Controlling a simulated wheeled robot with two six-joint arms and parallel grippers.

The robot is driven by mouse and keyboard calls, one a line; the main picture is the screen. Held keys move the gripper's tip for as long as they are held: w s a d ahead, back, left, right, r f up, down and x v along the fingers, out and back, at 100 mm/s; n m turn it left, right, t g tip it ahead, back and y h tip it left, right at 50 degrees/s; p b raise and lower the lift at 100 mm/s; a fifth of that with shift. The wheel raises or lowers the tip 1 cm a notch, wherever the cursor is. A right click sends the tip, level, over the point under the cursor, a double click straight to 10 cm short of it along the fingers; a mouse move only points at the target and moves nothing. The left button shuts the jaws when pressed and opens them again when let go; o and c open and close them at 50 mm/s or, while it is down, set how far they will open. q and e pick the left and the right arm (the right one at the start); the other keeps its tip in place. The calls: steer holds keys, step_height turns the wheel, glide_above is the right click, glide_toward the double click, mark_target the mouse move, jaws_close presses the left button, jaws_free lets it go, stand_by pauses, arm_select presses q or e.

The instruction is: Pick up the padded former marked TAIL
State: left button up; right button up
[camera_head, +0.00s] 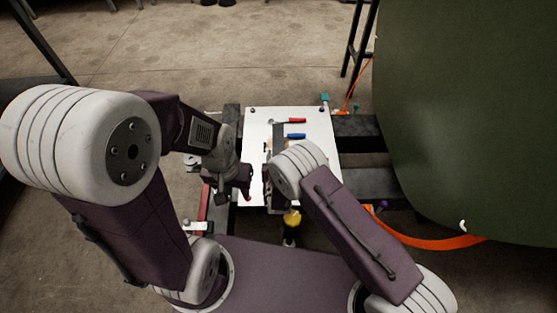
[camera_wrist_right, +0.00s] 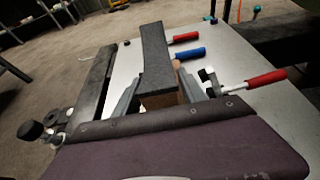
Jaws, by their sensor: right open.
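A block with a dark grey padded face (camera_wrist_right: 156,55) and a wooden base (camera_wrist_right: 160,101) stands in the right wrist view. No TAIL mark is readable on it. My right gripper (camera_wrist_right: 161,78) is open, with one finger on each side of the block; I cannot tell whether either finger touches it. In the head view my right arm mostly hides the block and that gripper. My left gripper (camera_head: 246,184) is near the left edge of the white board, and its jaw opening is too small to make out.
The white board (camera_head: 322,153) carries tools with a red handle (camera_head: 297,120) and a blue handle (camera_head: 296,136). A red-handled clamp (camera_wrist_right: 265,78) is close to the right finger. A large green curved panel (camera_head: 470,110) fills the right side, with an orange strap (camera_head: 430,241) below it.

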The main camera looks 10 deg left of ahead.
mark_target(278, 149)
steer(key=x, duration=0.3)
steer(key=shift+s+f+b, duration=0.15)
steer(key=shift+f+b, duration=0.1)
steer(key=shift+b, duration=0.15)
steer(key=shift+r, duration=0.1)
arm_select(q)
step_height(278, 149, down, 2)
arm_select(e)
steer(key=shift+r, duration=0.1)
jaws_close()
